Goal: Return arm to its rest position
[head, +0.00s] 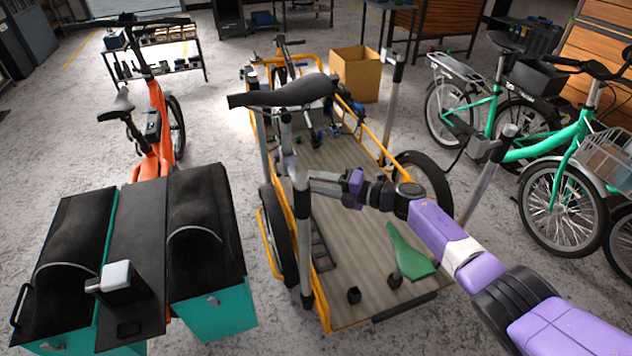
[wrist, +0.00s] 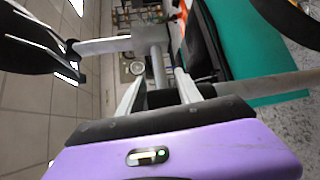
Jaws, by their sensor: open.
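My gripper (head: 325,183) is at the end of my purple and white arm, stretched over the yellow-framed cargo bike (head: 318,62). Its jaws are beside the grey seat post (head: 287,135), below the black saddle (head: 290,92). In the wrist view my gripper (wrist: 158,88) shows two pale fingers standing apart. A grey tube (wrist: 158,68) shows between and beyond them, and I cannot tell whether they touch it. The dark saddle (wrist: 35,45) is at the left in the wrist view. I see nothing held.
A green saddle-shaped piece (head: 408,252) lies on the cargo deck (head: 345,290). A cardboard box (head: 356,73) stands behind. Green bikes (head: 545,145) stand at right, and an orange bike with teal-sided panniers (head: 215,310) at left. Grey upright posts (head: 490,175) stand near my arm.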

